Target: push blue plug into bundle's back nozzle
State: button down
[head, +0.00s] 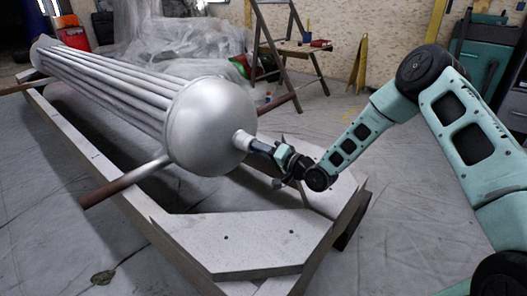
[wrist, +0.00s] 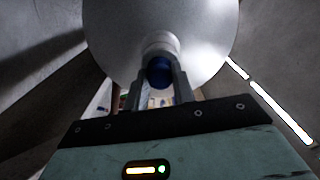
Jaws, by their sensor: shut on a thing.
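The bundle (head: 203,124) is a long row of grey metal tubes with a domed end, lying on a frame. Its back nozzle (head: 243,139) is a short pale stub on the dome, also visible in the wrist view (wrist: 159,42). My gripper (head: 262,147) is at the nozzle, its fingers pointing at the dome. In the wrist view my gripper (wrist: 159,82) is shut on the blue plug (wrist: 159,71). The plug is in line with the nozzle and appears to meet its mouth. How deep it sits cannot be told. In the head view the plug is mostly hidden by the fingers.
A grey frame (head: 240,240) surrounds the bundle, with a flat plate below my gripper. A rusty-ended pipe (head: 122,183) sticks out at the left. Behind are a wooden stepladder (head: 291,45) and plastic sheeting (head: 160,50). The sheeted floor at front right is clear.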

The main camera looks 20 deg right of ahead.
jog(key=c, duration=1.1)
grip_release()
jog(key=p+v, duration=0.6)
jog(key=v, duration=1.2)
jog(key=s+a+r+n+g+h+p, duration=0.1)
jog(key=s+a+r+n+g+h, duration=0.1)
jog(key=a+r+n+g+h, duration=0.3)
jog(key=s+a+r+n+g+p, duration=0.1)
jog(key=s+a+r+n+g, duration=0.2)
jog(key=a, duration=0.4)
jog(key=s+a+r+n+g+h+p, duration=0.1)
jog(key=s+r+n+g+h, duration=0.1)
jog(key=s+r, duration=0.5)
jog(key=s+a+r+n+g+h+p, duration=0.1)
jog(key=s+r+g, duration=0.1)
jog(key=s, duration=0.8)
jog(key=s+a+r+n+g+h+p, duration=0.1)
jog(key=s+r+n+g+h, duration=0.15)
jog(key=s+r, duration=0.45)
jog(key=shift+m+y, duration=0.25)
jog(key=shift+m, duration=0.3)
jog(key=r+p, duration=1.1)
jog(key=p, duration=0.1)
jog(key=r+p, duration=1.2)
jog(key=s+r+p, duration=0.1)
jog(key=r+p, duration=1.1)
jog(key=shift+s+p, duration=0.1)
jog(key=shift+p, duration=0.25)
